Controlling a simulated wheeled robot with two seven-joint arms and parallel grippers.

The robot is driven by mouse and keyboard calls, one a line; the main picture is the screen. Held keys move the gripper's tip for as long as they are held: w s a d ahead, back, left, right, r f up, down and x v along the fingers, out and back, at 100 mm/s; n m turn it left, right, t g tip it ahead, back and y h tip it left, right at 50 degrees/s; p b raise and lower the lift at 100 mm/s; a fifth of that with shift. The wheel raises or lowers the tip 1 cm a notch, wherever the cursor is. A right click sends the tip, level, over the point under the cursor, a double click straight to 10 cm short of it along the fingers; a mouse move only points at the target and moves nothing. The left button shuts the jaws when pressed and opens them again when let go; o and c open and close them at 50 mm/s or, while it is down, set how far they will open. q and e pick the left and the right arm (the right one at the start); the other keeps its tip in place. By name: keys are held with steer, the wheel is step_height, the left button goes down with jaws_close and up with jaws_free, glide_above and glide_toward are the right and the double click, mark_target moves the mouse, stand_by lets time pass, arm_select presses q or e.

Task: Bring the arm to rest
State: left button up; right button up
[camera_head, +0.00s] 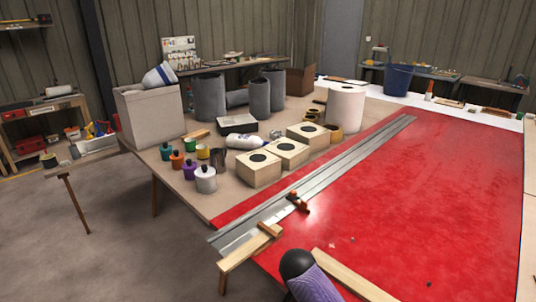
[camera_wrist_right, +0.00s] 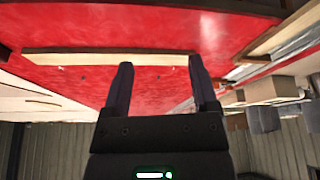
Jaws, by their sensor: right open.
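My right gripper (camera_wrist_right: 160,80) shows in the right wrist view with its two dark fingers spread apart. Nothing is held between them. The picture there is upside down, with the red table top (camera_wrist_right: 120,25) above the fingers. A pale wooden strip (camera_wrist_right: 75,59) runs across behind the fingertips; I see no grip on it. In the head view a black and purple rounded part at the bottom edge looks like my own arm; no fingers show there. My left gripper is in neither view.
The red table top (camera_head: 410,185) is mostly clear. Metal rails (camera_head: 330,175) with an orange-brown tool (camera_head: 298,202) run along its left side. A wooden strip (camera_head: 350,277) lies near the front. Boxes (camera_head: 258,168), pots (camera_head: 205,179) and grey cylinders (camera_head: 259,98) crowd the bench at left.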

steer(key=s+d+f+n+g+y, duration=0.1)
steer(key=s+d+f+n, duration=0.1)
steer(key=s+f, duration=0.75)
steer(key=s+d+f+n+g+y, duration=0.1)
steer(key=s+d+f+n, duration=0.15)
steer(key=s+f, duration=0.75)
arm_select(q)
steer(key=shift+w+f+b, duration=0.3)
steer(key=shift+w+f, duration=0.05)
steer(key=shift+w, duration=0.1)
arm_select(e)
steer(key=s+d+f+n, duration=0.1)
steer(key=s+f, duration=0.1)
steer(key=s, duration=0.6)
steer(key=s+d+f+n, duration=0.2)
steer(key=s, duration=0.6)
steer(key=s+d+f+n+g, duration=0.1)
steer(key=s+d+f, duration=0.1)
steer(key=s, duration=0.6)
steer(key=shift+f, duration=0.4)
steer(key=shift+w+d, duration=0.1)
